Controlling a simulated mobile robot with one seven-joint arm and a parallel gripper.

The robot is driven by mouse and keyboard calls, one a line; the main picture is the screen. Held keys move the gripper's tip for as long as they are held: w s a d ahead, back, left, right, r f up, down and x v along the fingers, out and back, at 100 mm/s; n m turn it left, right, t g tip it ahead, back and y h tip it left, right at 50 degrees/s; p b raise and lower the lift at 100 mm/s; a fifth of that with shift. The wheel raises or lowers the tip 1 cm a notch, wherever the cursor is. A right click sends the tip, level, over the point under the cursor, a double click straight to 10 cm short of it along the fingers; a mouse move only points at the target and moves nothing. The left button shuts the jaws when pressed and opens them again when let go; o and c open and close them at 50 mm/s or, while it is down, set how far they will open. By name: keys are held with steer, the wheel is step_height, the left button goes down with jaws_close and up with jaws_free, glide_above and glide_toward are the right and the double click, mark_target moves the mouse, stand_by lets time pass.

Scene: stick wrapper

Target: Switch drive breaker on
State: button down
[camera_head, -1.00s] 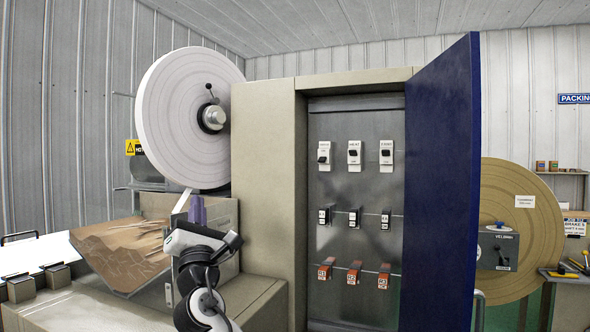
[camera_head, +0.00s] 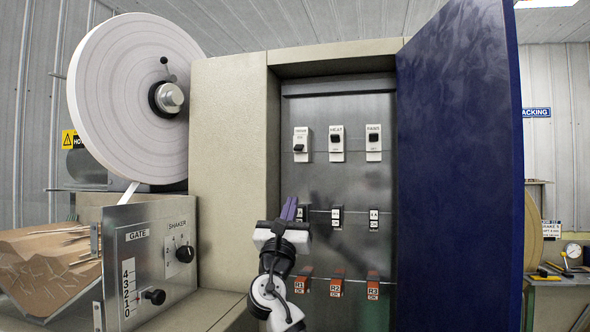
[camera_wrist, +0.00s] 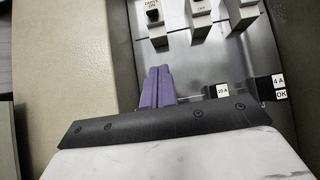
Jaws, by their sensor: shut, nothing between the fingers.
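The breaker at the left of the top row (camera_head: 301,144) is a white plate with a black toggle. Its small label is hard to read in the head view, perhaps DRIVE. Its toggle sits low, while those of the HEAT breaker (camera_head: 336,143) and the FANS breaker (camera_head: 373,142) sit higher. My gripper (camera_head: 289,208) has purple fingers that are shut and empty. They point up, below and slightly left of the left breaker, apart from it. In the wrist view the fingers (camera_wrist: 158,86) lie below the left breaker (camera_wrist: 153,20).
The open blue cabinet door (camera_head: 460,170) stands to the right. The beige cabinet side (camera_head: 230,150) is at the left. Below the breakers are a row of small black-and-white modules (camera_head: 336,217) and orange relays R1, R2 (camera_head: 337,284) and R3.

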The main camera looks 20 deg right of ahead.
mark_target(299, 147)
steer(key=shift+r, duration=0.1)
steer(key=w+d+r+p, duration=0.1)
steer(key=r+p, duration=0.1)
steer(key=r, duration=0.1)
steer(key=w+d+r+p, duration=0.1)
steer(key=w+r+p, duration=0.1)
steer(key=r, duration=0.1)
steer(key=w+d+r+p, duration=0.1)
steer(key=w+r, duration=0.1)
steer(key=r, duration=0.1)
steer(key=shift+w+d+r+p, duration=0.1)
steer(key=shift+d+p, duration=0.1)
steer(key=shift+p, duration=0.2)
steer(key=shift+s+a+r, duration=0.2)
steer(key=shift+s+r, duration=0.1)
steer(key=shift+r, duration=0.15)
steer(key=shift+s, duration=0.1)
